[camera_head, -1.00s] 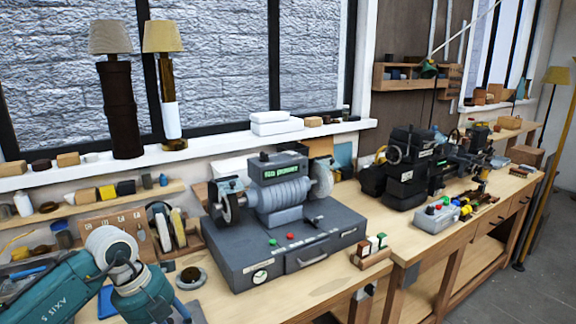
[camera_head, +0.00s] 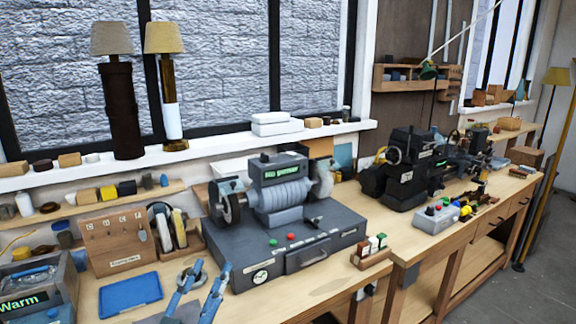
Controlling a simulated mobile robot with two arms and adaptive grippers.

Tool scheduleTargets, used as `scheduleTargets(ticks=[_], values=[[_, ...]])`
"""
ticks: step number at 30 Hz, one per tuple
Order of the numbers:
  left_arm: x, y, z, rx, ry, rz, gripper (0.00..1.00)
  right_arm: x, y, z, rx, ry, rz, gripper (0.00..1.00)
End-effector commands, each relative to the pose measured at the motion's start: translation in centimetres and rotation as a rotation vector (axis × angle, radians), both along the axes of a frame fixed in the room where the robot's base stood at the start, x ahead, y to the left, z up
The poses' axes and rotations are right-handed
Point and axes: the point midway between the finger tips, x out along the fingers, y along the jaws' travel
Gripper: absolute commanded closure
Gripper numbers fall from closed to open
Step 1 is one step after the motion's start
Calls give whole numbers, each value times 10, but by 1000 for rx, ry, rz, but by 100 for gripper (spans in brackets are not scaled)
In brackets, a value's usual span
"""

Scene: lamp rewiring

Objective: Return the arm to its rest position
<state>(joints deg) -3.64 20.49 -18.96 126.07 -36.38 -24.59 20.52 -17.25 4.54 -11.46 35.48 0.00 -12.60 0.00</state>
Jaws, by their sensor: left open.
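My left gripper (camera_head: 209,270) shows at the bottom edge, left of the middle, with two blue fingers pointing up in the picture. The fingers stand apart with nothing between them, so it is open. The rest of my left arm is out of view below. The fingers appear in front of the bench and the left part of the grey grinding machine (camera_head: 330,236). I cannot tell how high they are above the bench. My right gripper is not in view.
A blue tray (camera_head: 130,294) lies on the bench at the left, beside a grey box with a "Warm" display (camera_head: 25,303). A wooden tool board (camera_head: 115,243) stands behind. A small rack (camera_head: 372,257) sits at the bench's front edge. Two lamps (camera_head: 110,40) (camera_head: 164,38) stand on the sill.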

Motion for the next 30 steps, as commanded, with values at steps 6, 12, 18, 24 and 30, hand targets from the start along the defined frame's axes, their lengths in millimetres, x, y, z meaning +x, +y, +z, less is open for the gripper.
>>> scheduleTargets(ticks=[6, 12, 18, 24, 30], values=[[-62, 63, -145, -154, 529, 250, 58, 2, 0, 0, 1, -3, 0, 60], [-153, 71, -236, -205, 936, 329, 58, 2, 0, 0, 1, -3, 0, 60], [-227, 63, -278, -219, 1202, 336, 58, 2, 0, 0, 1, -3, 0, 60], [-291, 52, -298, -224, 1408, 318, 58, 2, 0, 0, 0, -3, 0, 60], [-292, 48, -349, -216, 1463, 313, 58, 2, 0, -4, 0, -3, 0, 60]])
